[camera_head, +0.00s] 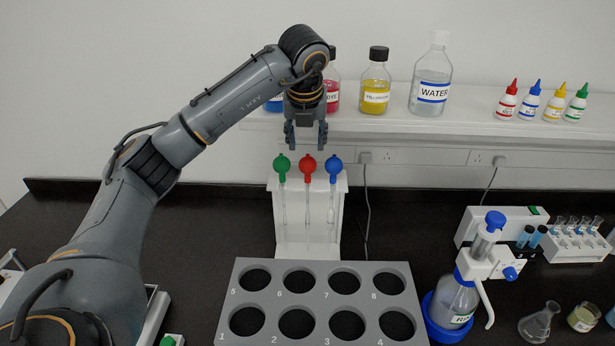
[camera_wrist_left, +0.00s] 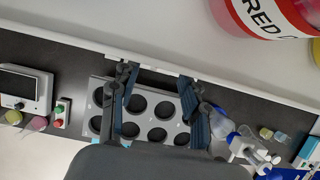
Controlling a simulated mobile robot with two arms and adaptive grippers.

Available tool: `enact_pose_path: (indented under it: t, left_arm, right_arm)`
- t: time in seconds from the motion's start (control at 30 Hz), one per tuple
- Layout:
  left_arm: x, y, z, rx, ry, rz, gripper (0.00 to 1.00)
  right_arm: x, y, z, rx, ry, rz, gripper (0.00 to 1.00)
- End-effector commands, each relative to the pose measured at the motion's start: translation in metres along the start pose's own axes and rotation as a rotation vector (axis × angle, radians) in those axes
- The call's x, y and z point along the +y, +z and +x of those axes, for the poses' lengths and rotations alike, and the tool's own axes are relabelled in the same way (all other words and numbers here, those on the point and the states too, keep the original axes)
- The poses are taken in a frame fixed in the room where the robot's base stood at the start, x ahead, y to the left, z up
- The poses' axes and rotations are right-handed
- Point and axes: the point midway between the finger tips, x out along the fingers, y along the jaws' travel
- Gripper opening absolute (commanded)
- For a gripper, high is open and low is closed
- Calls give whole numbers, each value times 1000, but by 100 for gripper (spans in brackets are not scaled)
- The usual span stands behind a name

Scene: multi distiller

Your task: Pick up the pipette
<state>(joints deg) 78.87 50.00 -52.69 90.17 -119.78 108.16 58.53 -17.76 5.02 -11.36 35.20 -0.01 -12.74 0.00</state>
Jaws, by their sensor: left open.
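Three pipettes hang in a white rack (camera_head: 308,240) on the black bench. They are a green-bulb pipette (camera_head: 282,164), a red-bulb pipette (camera_head: 309,165) and a blue-bulb pipette (camera_head: 335,165). My left gripper (camera_head: 306,146) is open and empty, pointing down, and in the head view it appears just above the red bulb, apart from it. In the left wrist view the fingers (camera_wrist_left: 157,102) are spread, with no pipette visible between them. My right gripper is not in view.
A grey holder (camera_head: 318,278) with several numbered holes stands in front of the rack. A white shelf (camera_head: 460,120) behind carries a water bottle (camera_head: 431,80), a yellow bottle (camera_head: 375,85) and several dropper bottles. A dispenser bottle (camera_head: 457,300) and glassware stand at right.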

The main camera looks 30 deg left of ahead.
Motion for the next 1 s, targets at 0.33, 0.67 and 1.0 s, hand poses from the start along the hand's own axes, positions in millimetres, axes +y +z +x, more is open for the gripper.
enact_pose_path:
  t: [0.33, 0.67, 1.0]
  left_arm:
    - [0, -2, 28, 3, 3, 1, 46]
    - [-1, -4, 65, -1, -1, 0, 46]
    - [-1, -4, 65, -1, -1, 0, 31]
  right_arm:
    - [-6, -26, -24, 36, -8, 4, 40]
    - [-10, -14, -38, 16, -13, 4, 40]
    - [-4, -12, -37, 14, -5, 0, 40]
